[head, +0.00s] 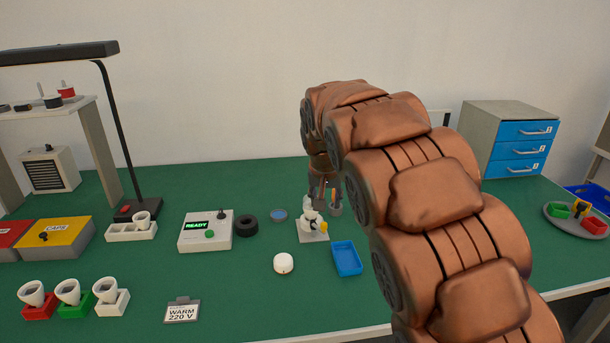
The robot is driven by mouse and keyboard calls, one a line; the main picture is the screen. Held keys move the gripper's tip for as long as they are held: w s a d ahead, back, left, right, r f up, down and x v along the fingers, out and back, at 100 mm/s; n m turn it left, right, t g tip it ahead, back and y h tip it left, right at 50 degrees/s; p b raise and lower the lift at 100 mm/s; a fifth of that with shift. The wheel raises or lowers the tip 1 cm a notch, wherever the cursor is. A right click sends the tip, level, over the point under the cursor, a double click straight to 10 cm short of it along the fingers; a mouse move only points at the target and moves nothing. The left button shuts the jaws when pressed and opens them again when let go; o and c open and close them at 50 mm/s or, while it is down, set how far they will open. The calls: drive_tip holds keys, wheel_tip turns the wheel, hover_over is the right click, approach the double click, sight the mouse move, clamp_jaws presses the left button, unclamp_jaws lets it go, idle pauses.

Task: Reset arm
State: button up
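My copper-coloured arm reaches from the lower right over the bench and bends down at the back. My gripper (323,203) points down near a white object on a small grey base (315,237). The gripper is small and partly merged with the things around it, so I cannot tell whether it is open, touching anything or holding anything.
A blue tray (347,258), a white round puck (284,263) and a tester box reading READY (205,231) stand nearby. Bulbs in coloured holders (68,298) and a lamp (122,130) are at left. Blue drawers (521,150) stand at right.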

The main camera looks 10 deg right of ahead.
drive_tip(key=s+d+n+g+p, duration=0.1)
drive_tip(key=s+g+p, duration=0.2)
drive_tip(key=s, duration=1.9)
drive_tip(key=s+d+n+g+y+p, duration=0.1)
drive_tip(key=s+d+n+g+p, duration=0.1)
drive_tip(key=s, duration=2)
drive_tip(key=shift+s+d+f+g+p, duration=0.2)
drive_tip(key=shift+s+f+g+p, duration=0.25)
drive_tip(key=shift+p, duration=0.65)
